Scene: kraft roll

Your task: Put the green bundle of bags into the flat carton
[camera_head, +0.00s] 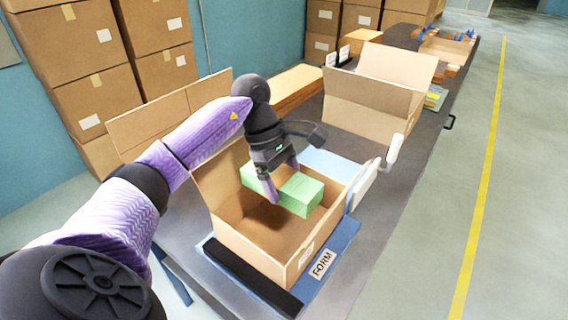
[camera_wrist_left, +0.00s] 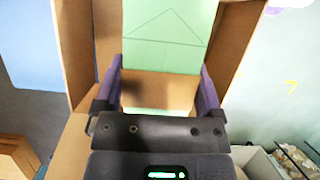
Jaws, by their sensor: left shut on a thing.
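The green bundle of bags (camera_head: 301,194) is a light green block, held at the upper part of the open flat carton (camera_head: 252,247). My left gripper (camera_head: 285,190) is shut on the bundle, with a finger on each side of it. In the left wrist view the green bundle (camera_wrist_left: 168,35) lies between the fingers of my left gripper (camera_wrist_left: 160,85), with the carton's brown walls around it. The carton is open at the top, and its visible floor is bare. Whether the bundle touches the carton floor cannot be told. My right gripper is not in view.
The carton stands on a blue mat (camera_head: 340,262) labelled FORM, with a black bar (camera_head: 250,280) along its front. A larger open carton (camera_head: 365,105) stands behind on the grey table. A white roll (camera_head: 394,150) is right of the flat carton. Stacked boxes (camera_head: 95,85) line the wall.

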